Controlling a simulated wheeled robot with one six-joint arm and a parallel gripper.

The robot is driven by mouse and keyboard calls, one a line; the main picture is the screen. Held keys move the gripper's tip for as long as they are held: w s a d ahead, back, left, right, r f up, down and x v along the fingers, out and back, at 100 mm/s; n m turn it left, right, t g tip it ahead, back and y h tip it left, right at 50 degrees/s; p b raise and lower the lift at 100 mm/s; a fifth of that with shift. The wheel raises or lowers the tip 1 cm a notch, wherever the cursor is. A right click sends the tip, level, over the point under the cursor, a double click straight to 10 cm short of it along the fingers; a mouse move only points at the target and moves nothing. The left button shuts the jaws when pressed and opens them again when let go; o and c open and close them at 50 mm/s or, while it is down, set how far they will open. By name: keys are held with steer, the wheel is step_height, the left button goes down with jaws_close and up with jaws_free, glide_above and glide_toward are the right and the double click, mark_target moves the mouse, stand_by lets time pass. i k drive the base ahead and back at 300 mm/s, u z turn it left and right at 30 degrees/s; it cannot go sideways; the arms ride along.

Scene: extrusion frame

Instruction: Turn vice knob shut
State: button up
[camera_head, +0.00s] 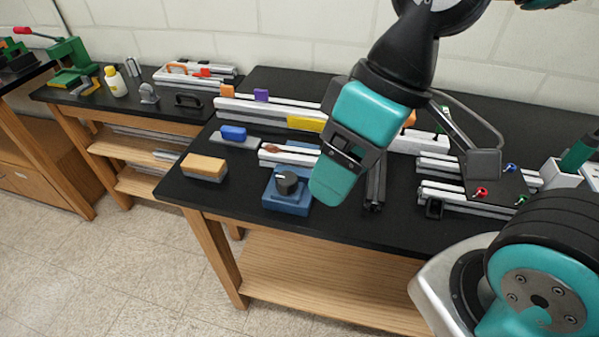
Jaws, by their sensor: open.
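The vice (285,203) is a blue block near the front edge of the black bench. Its knob (287,180) is round and dark grey, with a light mark, and sits on top of the block. My gripper (332,183), teal and black, hangs from the upper right with its fingers pointing down, just right of the vice in the picture. It is open and nothing shows between its fingers. It appears apart from the knob, though the height gap is hard to judge. My gripper hides part of the bench behind it.
Left of the vice lie a tan-topped block (204,166) and a blue piece (233,133) on a grey strip. Aluminium extrusions (268,108) run behind. A dark bar (375,187) lies right of my gripper.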

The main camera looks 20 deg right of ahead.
mark_target(286, 182)
steer(key=u, duration=1.5)
steer(key=k, duration=0.9)
steer(key=z, duration=0.9)
steer(key=i, duration=0.5)
